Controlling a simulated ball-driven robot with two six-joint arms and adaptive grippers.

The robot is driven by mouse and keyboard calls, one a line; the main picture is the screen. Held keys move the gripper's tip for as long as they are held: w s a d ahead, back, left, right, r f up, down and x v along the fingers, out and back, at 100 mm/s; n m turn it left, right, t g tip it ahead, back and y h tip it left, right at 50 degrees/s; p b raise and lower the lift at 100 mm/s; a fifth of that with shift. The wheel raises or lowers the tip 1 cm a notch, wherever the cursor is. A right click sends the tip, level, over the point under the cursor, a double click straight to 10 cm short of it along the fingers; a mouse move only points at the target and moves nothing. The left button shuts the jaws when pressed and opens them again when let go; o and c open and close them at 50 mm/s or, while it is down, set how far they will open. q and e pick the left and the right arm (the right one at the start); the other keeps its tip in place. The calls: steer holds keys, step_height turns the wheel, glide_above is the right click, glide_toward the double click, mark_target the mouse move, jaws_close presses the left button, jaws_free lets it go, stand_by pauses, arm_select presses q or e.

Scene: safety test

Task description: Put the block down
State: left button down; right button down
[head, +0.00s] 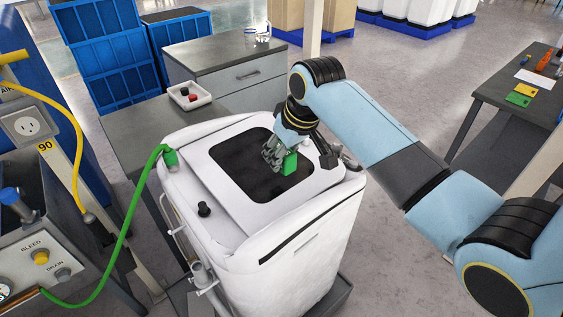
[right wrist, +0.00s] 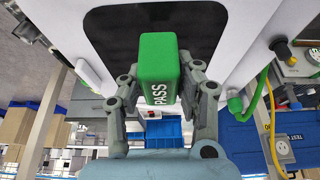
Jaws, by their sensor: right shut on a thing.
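A green block (head: 290,164) is held by my right gripper (head: 277,155) over the dark top panel (head: 234,160) of a white padded cabinet (head: 310,246). In the right wrist view the block (right wrist: 158,62) reads PASS and sits between the two fingers of the gripper (right wrist: 160,95), which are shut on it. The dark panel (right wrist: 110,40) lies behind the block there. I cannot tell whether the block touches the panel. My left gripper is not in view.
A black knob (head: 204,209) and a green hose (head: 128,222) are on the cabinet's left side. A white tray (head: 203,103) with small red and black items stands on a grey table (head: 126,124) behind. A dark table (head: 492,92) with coloured cards is at right.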

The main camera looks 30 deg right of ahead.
mark_target(283, 179)
steer(key=shift+w+d+f, duration=0.2)
steer(key=shift+w+d, duration=0.05)
steer(key=shift+w, duration=0.1)
steer(key=shift+d+f, duration=0.1)
steer(key=shift+f, duration=0.15)
step_height(283, 179, down, 3)
steer(key=shift+f+p, duration=0.2)
steer(key=shift+p, duration=0.1)
steer(key=shift+f, duration=0.15)
steer(key=c, duration=0.9)
jaws_free()
steer(key=shift+f, duration=0.15)
